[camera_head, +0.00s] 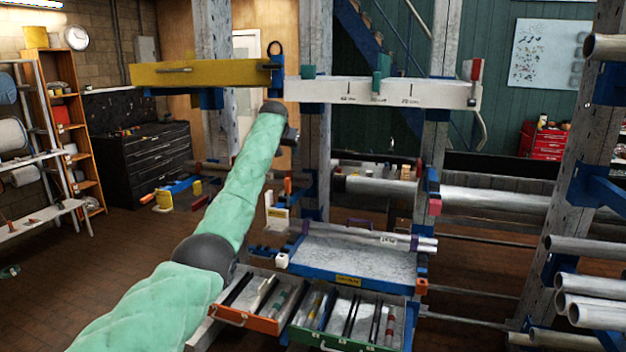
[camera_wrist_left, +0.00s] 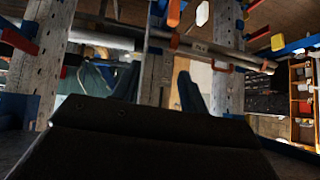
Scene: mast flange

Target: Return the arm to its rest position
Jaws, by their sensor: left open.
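My left arm, in a green padded sleeve, reaches up from the lower left in the head view. Its dark wrist and left gripper (camera_head: 289,135) are just below the beam area, near the mast post. The gripper is small and partly hidden by the wrist there, and I see nothing held in it. The left gripper is open. My right arm and right gripper are not in view.
A yellow beam (camera_head: 200,74) and a white beam (camera_head: 425,94) stand close above the gripper. Below are a blue tray (camera_head: 350,265) and open drawers (camera_head: 258,321) of tools. Metal pipes (camera_head: 590,283) lie on racks at right. Brown floor (camera_head: 110,270) is open at left.

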